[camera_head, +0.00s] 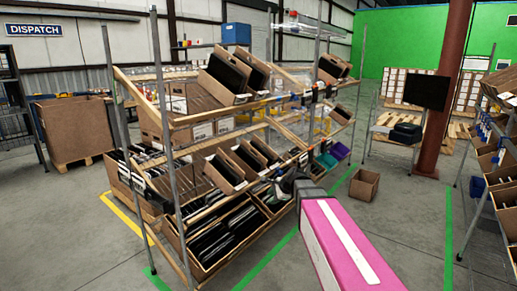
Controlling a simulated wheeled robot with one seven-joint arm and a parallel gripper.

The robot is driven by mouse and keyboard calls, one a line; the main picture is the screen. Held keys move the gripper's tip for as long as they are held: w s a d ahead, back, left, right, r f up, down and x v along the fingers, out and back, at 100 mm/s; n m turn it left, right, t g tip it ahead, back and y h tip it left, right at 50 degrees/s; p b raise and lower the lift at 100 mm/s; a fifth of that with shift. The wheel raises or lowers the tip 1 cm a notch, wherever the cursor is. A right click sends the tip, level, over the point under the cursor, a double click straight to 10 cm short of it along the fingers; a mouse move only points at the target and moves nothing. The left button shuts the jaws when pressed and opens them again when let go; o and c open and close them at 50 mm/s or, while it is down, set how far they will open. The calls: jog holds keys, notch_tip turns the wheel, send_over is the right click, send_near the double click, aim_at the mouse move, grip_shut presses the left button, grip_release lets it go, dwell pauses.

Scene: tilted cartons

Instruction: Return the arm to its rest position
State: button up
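My arm (345,245) shows as a long pink link with a white stripe, reaching from the bottom edge up towards the front of the shelf rack. My gripper (304,187) is the dark part at its far end, in front of the rack's lower right cartons. Its fingers are too small and too hidden to tell if they are open or shut. I cannot see anything held in it.
A metal rack (168,150) with tilted cartons (222,78) stands close at left and centre. An empty carton (364,184) sits on the floor to the right. Another rack (497,160) is at the right edge. A red-brown column (446,100) stands behind open floor (415,235).

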jog(key=s+d+f+n+g+h, duration=0.2)
jog(key=s+d+f+n, duration=0.4)
jog(key=s, duration=0.4)
jog(key=s+d+f+n+g+h, duration=0.3)
jog(key=s+d+f+n, duration=0.3)
jog(key=s+f+n, duration=0.2)
jog(key=shift+s+d+f+n+h, duration=0.15)
jog(key=shift+s+d+n+h, duration=0.25)
jog(key=shift+s+h, duration=0.55)
